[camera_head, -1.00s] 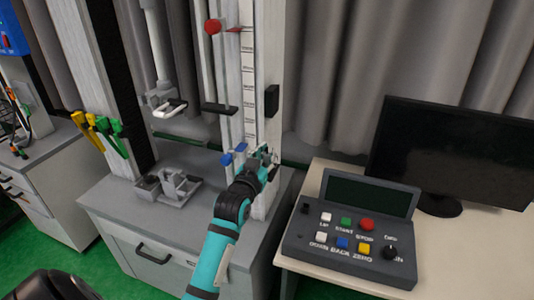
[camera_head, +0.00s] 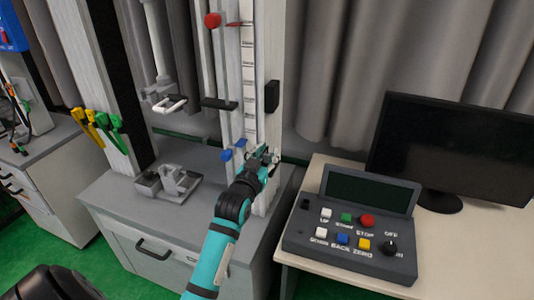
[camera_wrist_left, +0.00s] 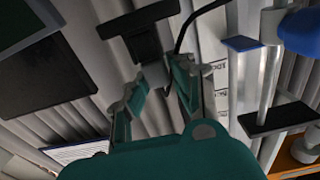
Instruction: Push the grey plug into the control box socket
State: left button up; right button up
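My left gripper (camera_head: 264,162) is in front of the foot of the drop tower, left of the control box (camera_head: 349,228). In the left wrist view its fingers (camera_wrist_left: 162,72) close in on a small light grey piece, seemingly the grey plug (camera_wrist_left: 154,73). A black cable (camera_wrist_left: 184,36) runs up from near the fingertips. A black block with a wide bar (camera_wrist_left: 140,28) lies just beyond the plug; I cannot tell whether they touch. The control box has coloured buttons, a knob and a dark display. I cannot make out its socket. My right gripper is not in view.
A monitor (camera_head: 455,150) stands behind the control box on the pale table (camera_head: 320,173). The tower's scale (camera_head: 248,70), black bracket (camera_head: 219,104) and blue pieces (camera_head: 226,155) are close to my left gripper. A grey metal fixture (camera_head: 168,182) stands on the cabinet.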

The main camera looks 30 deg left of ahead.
pick_arm(q)
jog(key=o, duration=0.3)
jog(key=v, duration=1.2)
jog(key=shift+r, duration=0.1)
